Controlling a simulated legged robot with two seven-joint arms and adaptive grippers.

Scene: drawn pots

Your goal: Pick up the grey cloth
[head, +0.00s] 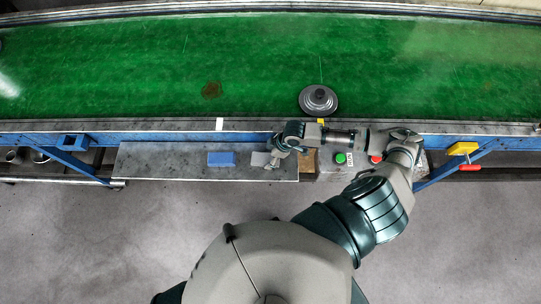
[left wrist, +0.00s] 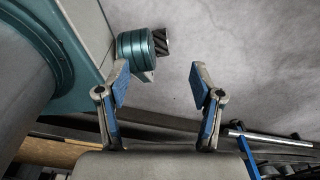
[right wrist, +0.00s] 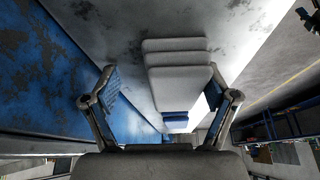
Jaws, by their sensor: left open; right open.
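The grey cloth (head: 260,158) lies folded on the metal shelf (head: 160,168) in front of the conveyor. In the right wrist view the grey cloth (right wrist: 178,75) shows as a layered pale pad, between the fingers in the picture. My right gripper (head: 274,160) is open at the cloth's right end; I cannot tell whether it touches it. Its spread fingers also show in the right wrist view (right wrist: 168,95). My left gripper (left wrist: 158,85) is open and empty over grey floor in the left wrist view; it is not visible in the head view.
A blue folded cloth (head: 221,158) lies just left of the grey one. A metal pot lid (head: 319,99) rests on the green conveyor (head: 420,70). A control box with a green button (head: 340,158) stands right of the shelf. The shelf's left part is bare.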

